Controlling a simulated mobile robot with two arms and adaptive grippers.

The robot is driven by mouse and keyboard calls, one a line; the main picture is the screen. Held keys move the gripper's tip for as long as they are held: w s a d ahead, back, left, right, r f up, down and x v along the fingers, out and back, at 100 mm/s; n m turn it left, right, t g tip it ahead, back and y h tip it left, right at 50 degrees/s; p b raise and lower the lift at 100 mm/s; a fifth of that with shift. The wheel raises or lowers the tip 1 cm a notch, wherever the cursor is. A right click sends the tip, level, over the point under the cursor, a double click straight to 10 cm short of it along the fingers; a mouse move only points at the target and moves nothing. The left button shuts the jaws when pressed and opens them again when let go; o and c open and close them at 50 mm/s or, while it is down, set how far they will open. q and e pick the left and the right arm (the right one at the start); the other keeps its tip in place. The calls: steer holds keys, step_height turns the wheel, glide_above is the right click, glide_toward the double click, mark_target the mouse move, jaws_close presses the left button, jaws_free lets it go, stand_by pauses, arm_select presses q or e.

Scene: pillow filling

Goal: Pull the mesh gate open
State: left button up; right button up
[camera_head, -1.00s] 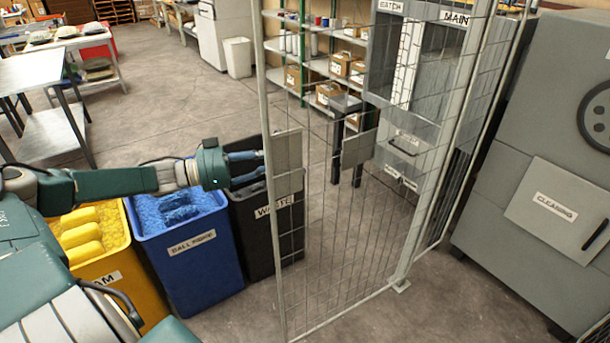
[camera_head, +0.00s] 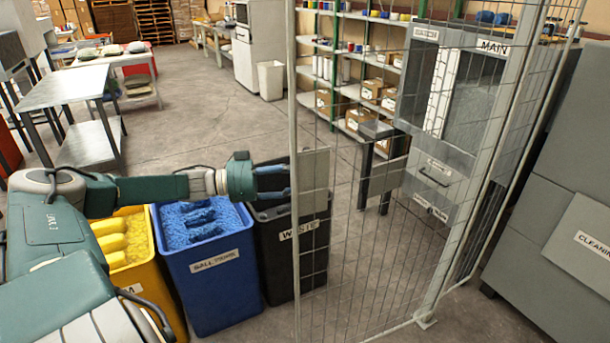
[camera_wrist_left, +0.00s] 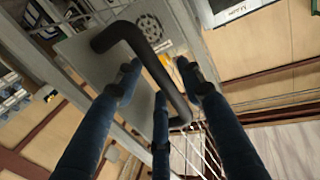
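The mesh gate (camera_head: 385,240) is a grey wire panel in a pale frame, standing across the right half of the head view. A grey plate (camera_head: 313,180) sits at its left edge. My left gripper (camera_head: 288,180) is at that plate, its blue fingers pointing right. In the left wrist view a black bar handle (camera_wrist_left: 150,62) stands out from a grey plate. The left gripper's fingers (camera_wrist_left: 157,75) are spread on both sides of the handle; firm contact is not clear. My right gripper is not in view.
A yellow bin (camera_head: 128,240), a blue bin (camera_head: 200,275) and a black waste bin (camera_head: 275,260) stand in a row under my left arm. A grey cabinet (camera_head: 545,235) is at the right. Shelves (camera_head: 345,60) stand behind the gate. Open floor (camera_head: 210,110) lies beyond the bins.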

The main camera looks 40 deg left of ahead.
arm_select(q)
steer(key=shift+s, duration=0.1)
steer(key=v, duration=1.1)
steer(key=shift+s+a, duration=0.3)
